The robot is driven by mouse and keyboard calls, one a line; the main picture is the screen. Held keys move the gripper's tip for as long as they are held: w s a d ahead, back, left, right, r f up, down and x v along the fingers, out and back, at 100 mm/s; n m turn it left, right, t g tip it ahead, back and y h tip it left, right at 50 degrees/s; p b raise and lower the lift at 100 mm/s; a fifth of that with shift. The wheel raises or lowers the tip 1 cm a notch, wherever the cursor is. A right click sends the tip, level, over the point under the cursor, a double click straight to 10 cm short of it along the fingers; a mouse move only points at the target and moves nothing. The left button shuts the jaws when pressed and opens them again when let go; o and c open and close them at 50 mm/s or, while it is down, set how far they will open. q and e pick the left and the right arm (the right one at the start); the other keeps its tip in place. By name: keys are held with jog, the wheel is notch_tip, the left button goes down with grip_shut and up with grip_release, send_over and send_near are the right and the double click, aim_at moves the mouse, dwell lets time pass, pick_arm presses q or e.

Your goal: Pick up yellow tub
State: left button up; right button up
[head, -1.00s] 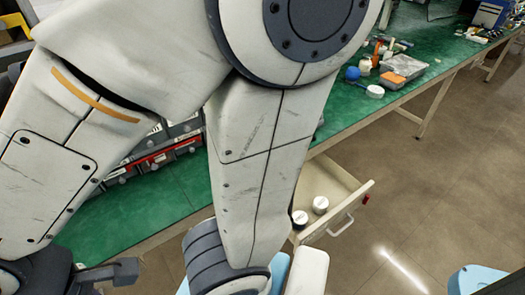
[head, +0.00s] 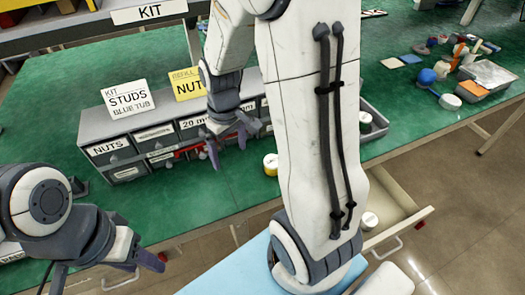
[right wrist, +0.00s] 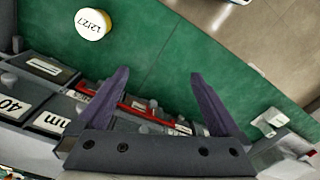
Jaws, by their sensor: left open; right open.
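A small tub with a white lid and yellow side (head: 270,164) stands on the green bench, right of the drawer cabinet and partly beside my right arm. In the right wrist view the tub (right wrist: 93,25) is at the upper left, its lid marked with digits and its rim yellow. My right gripper (head: 230,155) is open and empty, just left of the tub in the head view. In the right wrist view its fingers (right wrist: 160,76) point toward the bench, apart from the tub. My left gripper (head: 110,277) is open and empty at the lower left, away from the tub.
A grey cabinet of labelled drawers (head: 130,157) stands left of the tub, with sign cards on top. An open bench drawer (head: 405,216) holds a white-lidded tub (head: 369,221). A grey tray (head: 377,115) and loose parts lie to the right. Bench surface in front is clear.

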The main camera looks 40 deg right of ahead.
jog(key=m, duration=0.2)
send_near(272, 163)
jog(key=shift+w+f, duration=0.45)
jog(key=shift+w, duration=0.35)
jog(key=f, duration=0.4)
jog(key=shift+s+d+f+p, duration=0.1)
jog(key=shift+d+f+p, duration=0.15)
jog(key=shift+f+p, duration=0.05)
jog(key=shift+s+f+p, duration=0.15)
jog(key=shift+f+p, duration=0.05)
jog(key=shift+f, duration=1.3)
jog(key=shift+s+f+p, duration=0.1)
jog(key=shift+f+p, duration=0.05)
jog(key=shift+f, duration=1.35)
jog(key=c, duration=1.5)
jog(key=shift+d+r, duration=0.1)
